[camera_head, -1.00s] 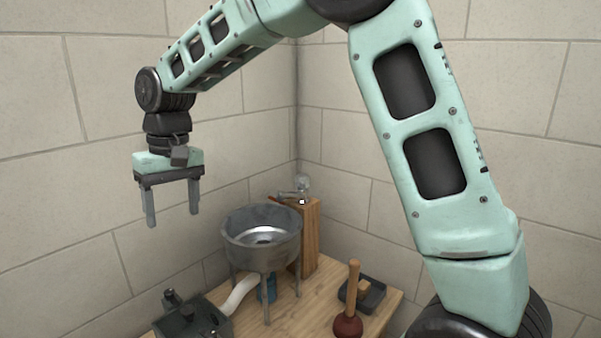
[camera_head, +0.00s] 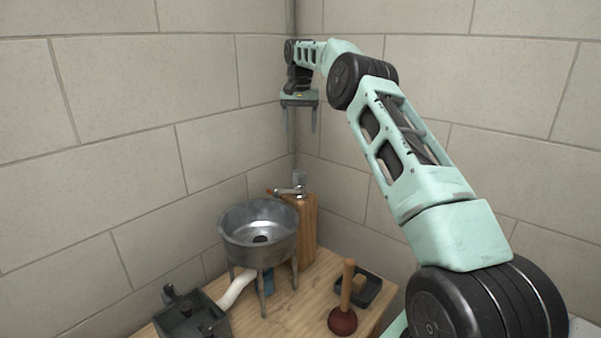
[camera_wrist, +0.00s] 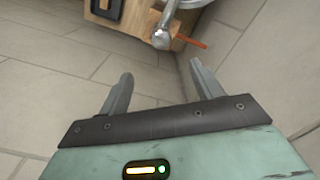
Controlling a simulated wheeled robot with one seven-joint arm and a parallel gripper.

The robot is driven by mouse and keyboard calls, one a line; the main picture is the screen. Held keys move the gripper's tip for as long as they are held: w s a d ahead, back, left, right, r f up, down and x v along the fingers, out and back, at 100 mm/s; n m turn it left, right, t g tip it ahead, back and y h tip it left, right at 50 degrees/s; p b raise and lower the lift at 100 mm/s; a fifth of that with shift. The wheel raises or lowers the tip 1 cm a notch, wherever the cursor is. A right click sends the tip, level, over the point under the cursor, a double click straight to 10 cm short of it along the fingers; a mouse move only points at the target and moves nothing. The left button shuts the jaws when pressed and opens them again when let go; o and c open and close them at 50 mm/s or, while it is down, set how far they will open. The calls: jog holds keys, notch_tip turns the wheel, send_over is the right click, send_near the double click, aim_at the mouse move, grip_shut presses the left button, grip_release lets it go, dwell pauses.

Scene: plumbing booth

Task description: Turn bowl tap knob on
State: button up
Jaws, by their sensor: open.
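The metal bowl (camera_head: 258,238) stands on legs on the wooden table, left of centre. My gripper (camera_head: 299,128) is open and empty. It points down, high near the room corner, and appears above the tap in the picture, clearly apart from it. In the wrist view, the metal tap (camera_wrist: 168,25) shows beyond the spread fingertips (camera_wrist: 161,72), with an orange-red lever (camera_wrist: 190,41) beside it.
A plunger (camera_head: 344,310) and a dark tray (camera_head: 365,288) stand on the table (camera_head: 285,318) to the right. A dark grey box-like fixture (camera_head: 190,318) is at the lower left. A white pipe (camera_head: 238,288) runs under the bowl. Tiled walls meet close behind the gripper.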

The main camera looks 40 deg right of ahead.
aim_at(300, 171)
notch_tip(300, 171, down, 17)
jog(key=p, duration=0.4)
jog(key=shift+a, duration=0.1)
jog(key=c, duration=1)
